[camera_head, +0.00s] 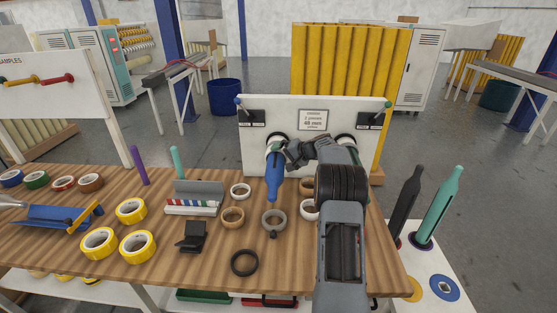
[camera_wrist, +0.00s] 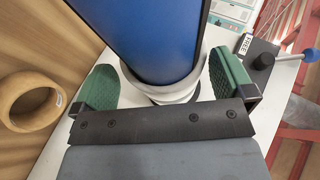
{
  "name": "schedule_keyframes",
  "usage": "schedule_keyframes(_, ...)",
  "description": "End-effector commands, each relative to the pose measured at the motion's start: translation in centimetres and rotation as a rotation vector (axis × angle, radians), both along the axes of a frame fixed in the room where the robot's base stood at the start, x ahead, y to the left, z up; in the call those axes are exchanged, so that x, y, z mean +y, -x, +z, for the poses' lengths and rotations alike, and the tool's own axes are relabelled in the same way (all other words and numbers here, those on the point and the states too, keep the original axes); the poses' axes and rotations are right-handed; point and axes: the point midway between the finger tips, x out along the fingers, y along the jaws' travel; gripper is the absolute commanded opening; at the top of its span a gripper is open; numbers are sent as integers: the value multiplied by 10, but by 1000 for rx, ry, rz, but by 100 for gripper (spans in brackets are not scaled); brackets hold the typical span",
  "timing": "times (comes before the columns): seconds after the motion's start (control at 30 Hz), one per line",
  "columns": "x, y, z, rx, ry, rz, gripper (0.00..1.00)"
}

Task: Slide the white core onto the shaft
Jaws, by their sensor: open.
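The blue shaft (camera_head: 275,175) sticks out from the white panel toward the head camera; it fills the top middle of the wrist view (camera_wrist: 155,40). The white core shows in the wrist view (camera_wrist: 168,96) as a pale ring around the far end of the blue shaft, close to the panel; its back side is hidden. My gripper (camera_wrist: 160,88) is open, with one green-padded finger on each side of the core and gaps visible. In the head view my gripper (camera_head: 297,150) is beside the shaft's base and hides part of it.
The white panel (camera_head: 258,167) stands at the back of the wooden table (camera_head: 190,262). Tape rolls, such as a yellow one (camera_head: 138,246), and loose rings, such as a grey one (camera_head: 274,222), lie in front. A tan ring (camera_wrist: 32,102) is at left in the wrist view.

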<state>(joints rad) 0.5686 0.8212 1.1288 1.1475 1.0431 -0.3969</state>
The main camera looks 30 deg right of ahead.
Motion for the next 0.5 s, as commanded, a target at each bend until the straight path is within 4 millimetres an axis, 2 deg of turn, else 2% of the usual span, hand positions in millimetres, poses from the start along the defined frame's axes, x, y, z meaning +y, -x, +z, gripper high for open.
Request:
schedule_keyframes(0.2,-25,34,27,-8,2,-7,100)
schedule_keyframes(0.5,-47,66,53,-9,1,-5,100)
